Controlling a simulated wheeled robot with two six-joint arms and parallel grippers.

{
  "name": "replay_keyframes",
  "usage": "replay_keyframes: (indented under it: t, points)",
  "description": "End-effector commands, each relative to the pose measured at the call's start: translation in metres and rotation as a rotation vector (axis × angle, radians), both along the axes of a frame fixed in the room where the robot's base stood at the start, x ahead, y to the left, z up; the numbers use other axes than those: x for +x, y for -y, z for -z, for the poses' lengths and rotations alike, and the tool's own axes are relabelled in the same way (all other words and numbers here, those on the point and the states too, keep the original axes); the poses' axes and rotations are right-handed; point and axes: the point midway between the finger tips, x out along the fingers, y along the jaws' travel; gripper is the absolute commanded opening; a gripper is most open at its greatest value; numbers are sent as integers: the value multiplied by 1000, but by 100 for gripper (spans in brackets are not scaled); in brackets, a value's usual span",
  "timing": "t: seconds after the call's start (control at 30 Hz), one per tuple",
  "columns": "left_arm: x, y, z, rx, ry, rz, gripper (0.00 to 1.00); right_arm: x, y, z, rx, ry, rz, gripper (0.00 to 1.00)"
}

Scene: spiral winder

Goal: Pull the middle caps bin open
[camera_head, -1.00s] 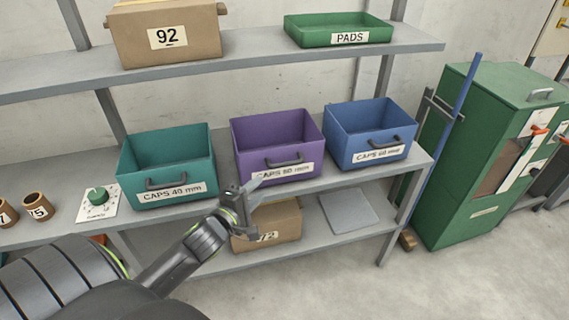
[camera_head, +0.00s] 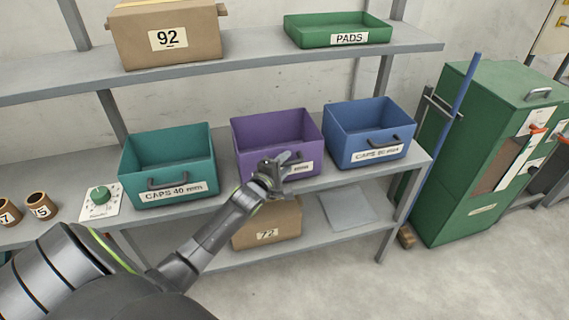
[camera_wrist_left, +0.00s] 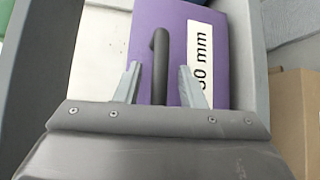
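The middle caps bin is purple (camera_head: 270,130) and stands on the middle shelf between a teal bin (camera_head: 168,150) and a blue bin (camera_head: 368,130). In the head view my left gripper (camera_head: 284,165) is in front of its front face and hides the handle and part of the label. In the left wrist view the dark handle (camera_wrist_left: 160,50) of the purple bin (camera_wrist_left: 215,60) lies between the two fingers of my left gripper (camera_wrist_left: 156,78). The fingers are open, with gaps on both sides of the handle. My right gripper is out of view.
A cardboard box (camera_head: 268,232) marked 72 and a flat grey panel (camera_head: 346,206) lie on the shelf below. A green cabinet (camera_head: 470,150) and a blue pole (camera_head: 440,150) stand at the right. The floor in front is clear.

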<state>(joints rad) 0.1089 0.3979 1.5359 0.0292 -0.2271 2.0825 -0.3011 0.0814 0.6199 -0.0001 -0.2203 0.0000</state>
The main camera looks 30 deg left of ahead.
Motion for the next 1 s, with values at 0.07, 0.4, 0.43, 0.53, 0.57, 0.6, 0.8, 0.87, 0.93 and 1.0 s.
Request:
replay_keyframes:
  t: [0.07,0.4,0.43,0.53,0.57,0.6,0.8,0.87,0.93,1.0]
  points:
    - [1,0,0,0,0,0,36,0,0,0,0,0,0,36]
    - [1,0,0,0,0,0,22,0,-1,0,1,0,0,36]
    - [1,0,0,0,0,0,18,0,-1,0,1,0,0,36]
    - [1,0,0,0,0,0,5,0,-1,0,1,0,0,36]
    - [1,0,0,0,0,0,1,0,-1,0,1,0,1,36]
    - [1,0,0,0,-1,0,0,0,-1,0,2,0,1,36]
    - [1,0,1,0,-1,0,0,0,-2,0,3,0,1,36]
    - [0,1,1,0,-1,0,0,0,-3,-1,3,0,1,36]
    - [-2,4,0,-2,-2,0,0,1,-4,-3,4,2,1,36]
    - [-7,9,0,-2,-4,-1,0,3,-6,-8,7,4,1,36]
